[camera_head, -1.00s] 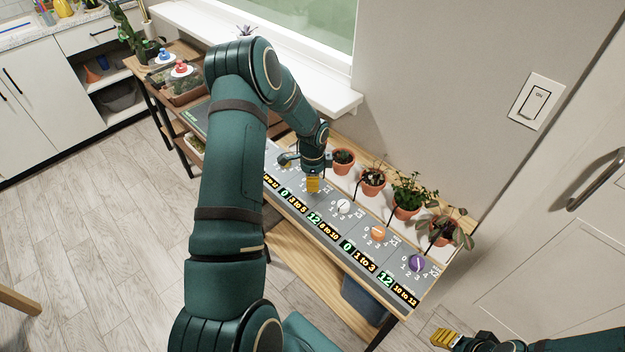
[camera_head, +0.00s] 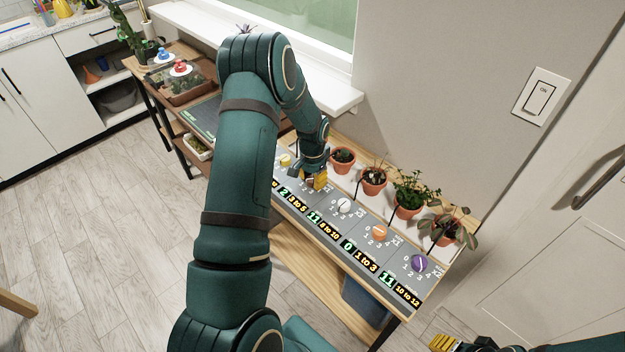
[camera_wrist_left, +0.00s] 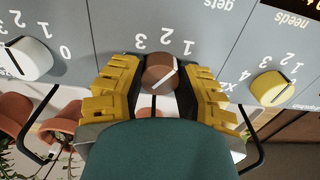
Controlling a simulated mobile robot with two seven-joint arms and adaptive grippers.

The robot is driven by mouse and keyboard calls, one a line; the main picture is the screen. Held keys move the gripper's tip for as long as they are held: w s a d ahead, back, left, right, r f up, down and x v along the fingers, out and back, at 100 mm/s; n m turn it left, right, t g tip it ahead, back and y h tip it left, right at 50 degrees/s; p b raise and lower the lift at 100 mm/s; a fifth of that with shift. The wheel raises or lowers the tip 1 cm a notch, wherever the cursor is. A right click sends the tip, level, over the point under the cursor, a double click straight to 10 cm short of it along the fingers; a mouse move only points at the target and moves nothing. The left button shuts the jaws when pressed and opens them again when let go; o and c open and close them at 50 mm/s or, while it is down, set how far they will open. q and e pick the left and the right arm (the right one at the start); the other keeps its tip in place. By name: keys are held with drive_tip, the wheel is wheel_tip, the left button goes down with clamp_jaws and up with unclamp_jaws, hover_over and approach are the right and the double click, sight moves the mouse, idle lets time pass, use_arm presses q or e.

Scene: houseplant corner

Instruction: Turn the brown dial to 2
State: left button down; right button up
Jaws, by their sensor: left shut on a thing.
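The brown dial (camera_wrist_left: 158,75) sits on the grey panel (camera_wrist_left: 120,15) between the two yellow fingers of my left gripper (camera_wrist_left: 158,90) in the left wrist view. The fingers are closed on its sides. Its white line slants up to the right, toward the 1; the 2 is at the top middle of the scale. In the head view my left gripper (camera_head: 314,181) is down at the panel and hides most of the dial. My right gripper (camera_head: 444,342) is at the bottom right edge, partly cut off and away from the panel.
A yellow dial (camera_wrist_left: 272,88) and a white dial (camera_wrist_left: 28,58) flank the brown one. Orange (camera_head: 379,232) and purple (camera_head: 419,263) dials are farther right. Several potted plants, one in a pot (camera_head: 374,181), stand behind the panel. Lit displays (camera_head: 347,246) line its front.

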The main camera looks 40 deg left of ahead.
sight(313, 179)
use_arm(q)
drive_tip(key=n, duration=0.6)
drive_tip(key=shift+s+d+f+n, duration=0.1)
drive_tip(key=shift+n, duration=0.3)
idle(0.4)
drive_tip(key=c, duration=0.5)
unclamp_jaws()
wheel_tip(313, 179, up, 12)
drive_tip(key=shift+r, duration=0.1)
idle(0.4)
